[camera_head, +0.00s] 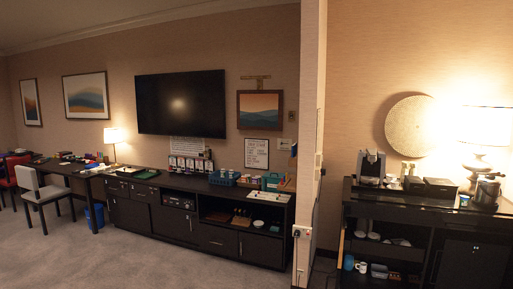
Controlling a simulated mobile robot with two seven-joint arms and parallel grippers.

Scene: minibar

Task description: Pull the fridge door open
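A dark minibar cabinet (428,218) stands against the wall at the right of the head view. Its lower right part has a closed dark door front (470,264), cut off by the picture's bottom edge. I cannot tell for sure whether this front is the fridge door. No handle can be made out on it. Neither of my grippers is in view.
A wall end (312,130) juts out between the minibar and a long dark sideboard (230,237) on the left. A coffee machine (371,167), lamp (483,140) and dark ice bucket (487,191) top the minibar. Grey carpet (150,265) is open at lower left.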

